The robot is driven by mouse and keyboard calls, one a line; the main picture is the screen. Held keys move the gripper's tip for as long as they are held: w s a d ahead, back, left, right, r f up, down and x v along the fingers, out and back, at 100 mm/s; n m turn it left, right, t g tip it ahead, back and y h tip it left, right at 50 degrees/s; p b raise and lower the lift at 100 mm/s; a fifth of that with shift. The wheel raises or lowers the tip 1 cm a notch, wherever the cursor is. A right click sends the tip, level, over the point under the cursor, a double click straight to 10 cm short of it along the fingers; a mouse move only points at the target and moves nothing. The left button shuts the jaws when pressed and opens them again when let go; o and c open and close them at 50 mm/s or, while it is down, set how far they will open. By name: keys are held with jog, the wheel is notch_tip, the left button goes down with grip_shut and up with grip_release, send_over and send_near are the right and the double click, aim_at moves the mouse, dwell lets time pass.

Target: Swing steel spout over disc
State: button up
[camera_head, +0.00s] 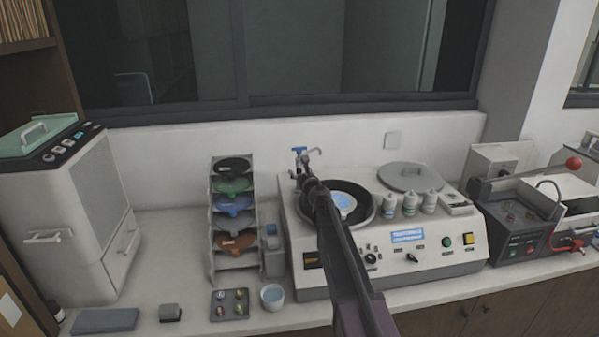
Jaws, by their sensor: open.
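The steel spout (313,151) stands on a post at the back left corner of the white polishing machine (407,261), with a blue tap handle (299,149) on top. Its tip points right and appears at the back left of the disc rather than over its middle. My gripper (303,180) is open, just in front of the spout's post. Its fingers are small and dark, and I cannot tell whether they touch the post.
Three white bottles (410,204) and a round grey lid (408,178) sit right of the disc. A rack of coloured discs (235,205) and a grey bottle (273,256) stand left of the machine. A red-knobbed machine (522,222) is at the right.

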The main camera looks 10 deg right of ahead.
grip_shut()
jog(key=shift+d, duration=0.15)
dwell(0.4)
jog(key=shift+w+a+h, duration=0.1)
jog(key=shift+a+h, duration=0.2)
